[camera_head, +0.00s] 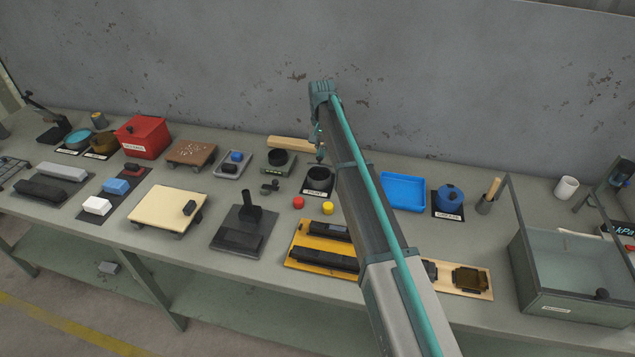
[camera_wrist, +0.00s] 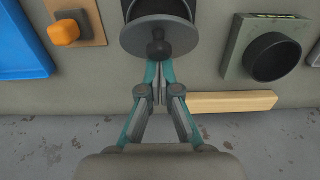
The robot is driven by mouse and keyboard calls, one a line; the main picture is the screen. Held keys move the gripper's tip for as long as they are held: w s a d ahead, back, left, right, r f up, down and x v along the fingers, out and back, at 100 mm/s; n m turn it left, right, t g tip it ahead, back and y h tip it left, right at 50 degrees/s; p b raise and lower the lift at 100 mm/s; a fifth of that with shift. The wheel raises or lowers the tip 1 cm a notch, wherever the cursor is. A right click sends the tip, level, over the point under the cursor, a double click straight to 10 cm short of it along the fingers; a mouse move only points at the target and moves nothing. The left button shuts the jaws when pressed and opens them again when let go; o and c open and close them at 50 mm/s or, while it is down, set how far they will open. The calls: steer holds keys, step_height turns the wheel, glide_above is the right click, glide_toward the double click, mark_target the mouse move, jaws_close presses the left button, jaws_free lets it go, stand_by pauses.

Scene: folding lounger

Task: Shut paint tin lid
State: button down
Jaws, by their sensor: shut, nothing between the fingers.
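The paint tin (camera_head: 319,178) looks like a black round cup on a dark, labelled base near the middle of the bench; I cannot read the label for certain. In the wrist view a grey round lid (camera_wrist: 183,40) with a dark ball knob (camera_wrist: 158,49) shows in front of a dark round body, probably this tin. The lid appears raised, but its angle is hard to tell. My gripper (camera_wrist: 158,72) is shut and empty, fingertips close to the knob; contact is unclear. In the head view my gripper (camera_head: 320,154) hangs just behind the tin, partly hidden by my arm.
A grey device with a black cup (camera_head: 281,158) and a wooden bar (camera_head: 292,144) lie to the left. A blue tray (camera_head: 402,190) and a blue lidded pot (camera_head: 450,197) are to the right. Red (camera_head: 298,203) and yellow (camera_head: 328,208) buttons sit in front. The wall is behind.

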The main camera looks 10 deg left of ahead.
mark_target(319, 161)
steer(key=shift+s+a, duration=0.15)
steer(key=shift+s, duration=1.1)
steer(key=shift+f, duration=0.2)
steer(key=shift+f+b, duration=0.7)
steer(key=shift+f, duration=1.55)
steer(key=shift+r+p, duration=2.15)
steer(key=shift+r, duration=2.4)
